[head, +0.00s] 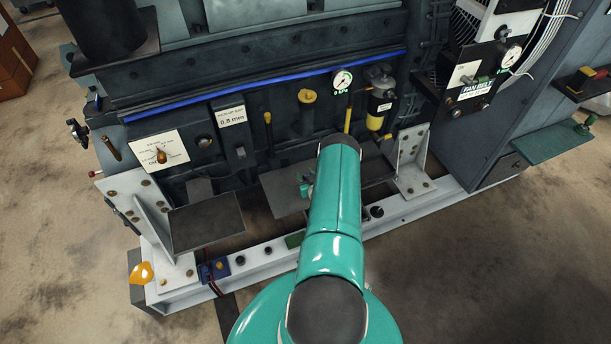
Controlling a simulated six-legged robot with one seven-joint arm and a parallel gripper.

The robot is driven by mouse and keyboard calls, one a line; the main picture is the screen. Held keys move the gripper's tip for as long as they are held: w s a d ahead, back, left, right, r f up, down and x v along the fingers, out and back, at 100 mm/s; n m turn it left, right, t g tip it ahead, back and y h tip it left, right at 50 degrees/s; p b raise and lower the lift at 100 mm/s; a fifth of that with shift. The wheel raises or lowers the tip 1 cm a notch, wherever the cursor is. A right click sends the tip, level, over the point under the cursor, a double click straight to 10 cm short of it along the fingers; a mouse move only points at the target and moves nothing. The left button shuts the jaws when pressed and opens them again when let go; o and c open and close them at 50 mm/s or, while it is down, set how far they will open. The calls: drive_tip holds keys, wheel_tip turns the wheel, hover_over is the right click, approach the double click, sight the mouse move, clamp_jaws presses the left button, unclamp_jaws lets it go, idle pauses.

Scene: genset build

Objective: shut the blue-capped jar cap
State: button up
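I cannot make out a blue-capped jar in the head view. A small blue block (212,270) with dark round parts sits on the white base rail, left of my arm, but I cannot tell that it is a jar. A yellow-bowled filter (378,108) with a dark top hangs on the engine side. My teal arm rises from the bottom centre towards the engine and covers what lies behind it. My gripper's fingers do not show. A small teal piece peeks out left of the arm, and I cannot tell what it is.
The dark engine (280,90) stands on a white base rail (255,262). Grey plates (207,222) and white brackets (411,160) jut out in front. A gauge (342,80) and yellow caps (307,96) are on its side. A green shelf (552,143) is at right. The near floor is clear.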

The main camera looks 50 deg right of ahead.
drive_tip(key=v, duration=1.3)
drive_tip(key=shift+s, duration=0.4)
drive_tip(key=shift+a, duration=0.2)
